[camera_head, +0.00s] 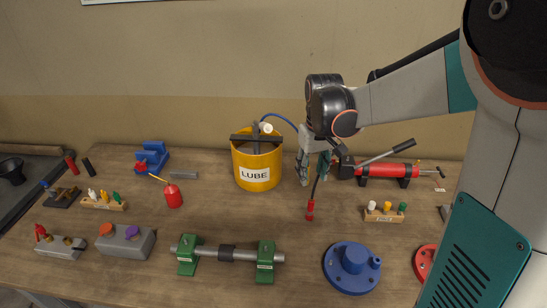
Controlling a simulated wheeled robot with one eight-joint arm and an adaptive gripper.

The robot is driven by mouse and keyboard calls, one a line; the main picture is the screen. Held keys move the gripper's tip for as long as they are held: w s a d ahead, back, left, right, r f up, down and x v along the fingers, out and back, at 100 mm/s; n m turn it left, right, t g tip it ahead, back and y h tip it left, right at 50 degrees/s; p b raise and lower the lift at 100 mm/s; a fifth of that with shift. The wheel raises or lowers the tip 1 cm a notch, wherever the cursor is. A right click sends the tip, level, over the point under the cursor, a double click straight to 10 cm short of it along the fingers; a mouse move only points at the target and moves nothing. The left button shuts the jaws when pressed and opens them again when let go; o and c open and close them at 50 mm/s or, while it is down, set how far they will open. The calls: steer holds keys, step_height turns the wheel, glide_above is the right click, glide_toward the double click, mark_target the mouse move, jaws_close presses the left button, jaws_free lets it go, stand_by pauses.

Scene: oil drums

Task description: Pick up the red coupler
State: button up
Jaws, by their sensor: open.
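The red coupler (310,210) is a small red piece at the lower end of a dark hose (316,187). The hose runs up towards the red grease gun (388,169), and its upper part is partly hidden by my gripper. My gripper (314,180) points down with its fingers apart and nothing clearly between them. It appears above and slightly behind the coupler in the picture, and the hose passes close to the right finger. I cannot tell whether the hose touches the finger.
A yellow LUBE bucket (257,165) stands left of my gripper. A blue flanged part (352,268) and a small rack with coloured pegs (384,212) are to the right. A shaft on green stands (230,254) lies in front. Bare wooden tabletop (275,215) surrounds the coupler.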

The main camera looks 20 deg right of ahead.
mark_target(312, 200)
steer(key=shift+g, duration=0.3)
steer(key=f, duration=0.3)
steer(key=f+b, duration=0.1)
steer(key=f, duration=0.2)
steer(key=w+d+f, duration=0.1)
steer(key=f, duration=0.2)
steer(key=shift+w+d+f, duration=0.1)
steer(key=shift+f, duration=0.05)
steer(key=shift+s+f+b, duration=0.2)
steer(key=shift+f+b, duration=0.35)
steer(key=shift+f, duration=0.8)
steer(key=shift+s+f+b, duration=0.15)
steer(key=shift+f+b, duration=0.4)
steer(key=shift+f, duration=0.75)
jaws_close()
